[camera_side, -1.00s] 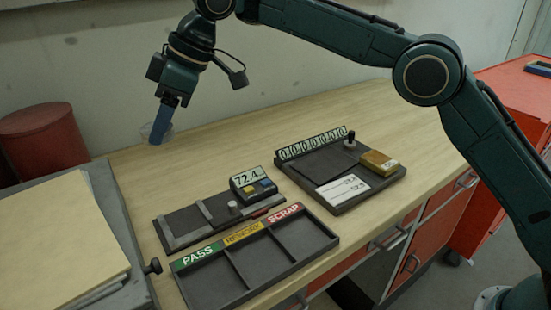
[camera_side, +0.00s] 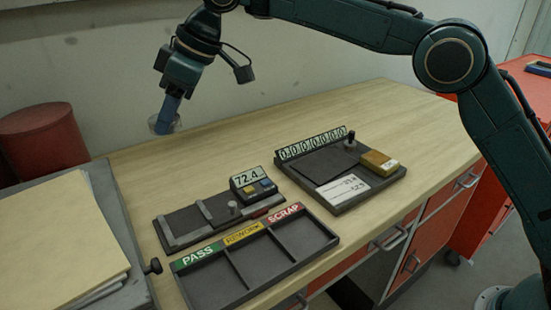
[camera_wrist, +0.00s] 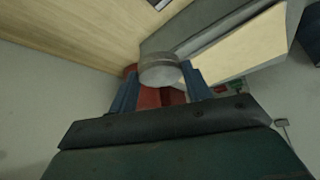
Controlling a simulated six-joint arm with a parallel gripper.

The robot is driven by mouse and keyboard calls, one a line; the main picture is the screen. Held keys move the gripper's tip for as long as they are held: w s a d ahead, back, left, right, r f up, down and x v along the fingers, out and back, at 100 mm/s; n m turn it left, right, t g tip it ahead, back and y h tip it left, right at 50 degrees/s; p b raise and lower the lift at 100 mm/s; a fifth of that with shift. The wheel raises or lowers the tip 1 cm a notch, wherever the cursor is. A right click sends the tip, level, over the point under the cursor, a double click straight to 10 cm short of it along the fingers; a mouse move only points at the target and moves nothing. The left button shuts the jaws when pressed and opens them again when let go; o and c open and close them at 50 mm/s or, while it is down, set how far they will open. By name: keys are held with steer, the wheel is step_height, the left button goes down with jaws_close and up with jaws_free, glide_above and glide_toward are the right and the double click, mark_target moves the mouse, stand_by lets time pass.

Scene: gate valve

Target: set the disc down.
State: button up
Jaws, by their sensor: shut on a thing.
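A pale, translucent-looking disc (camera_side: 165,125) is held at the tips of my gripper (camera_side: 170,112), above the far left part of the bench. In the wrist view the grey disc (camera_wrist: 161,70) sits between the two blue fingers of my gripper (camera_wrist: 160,82). My gripper is shut on the disc and tilted. A tray (camera_side: 255,258) with compartments marked PASS, REWORK and SCRAP lies at the bench's front; its compartments look empty. A dark gauge fixture (camera_side: 180,226) with a display reading 72.4 lies behind it.
A dark board (camera_side: 340,190) with a counter, a small lever, a white card and a yellow block lies to the right. A grey surface with a pale stack (camera_side: 60,240) stands at left, beside a red drum (camera_side: 45,140). The bench's back (camera_side: 300,110) is clear.

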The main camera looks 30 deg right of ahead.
steer(key=w+d+r+m+t+h, duration=0.1)
steer(key=w+d+r+m+t, duration=0.1)
steer(key=d+m, duration=0.3)
steer(key=m+h, duration=0.6)
steer(key=m, duration=0.5)
glide_above(324, 162)
steer(key=s, duration=0.2)
steer(key=shift+t, duration=0.4)
steer(key=f, duration=1.6)
steer(key=shift+w+a, duration=0.15)
steer(key=shift+a, duration=0.15)
steer(key=shift+f, duration=0.1)
steer(key=shift+f, duration=2.05)
steer(key=o, duration=1.3)
steer(key=shift+f, duration=0.2)
steer(key=shift+o, duration=0.2)
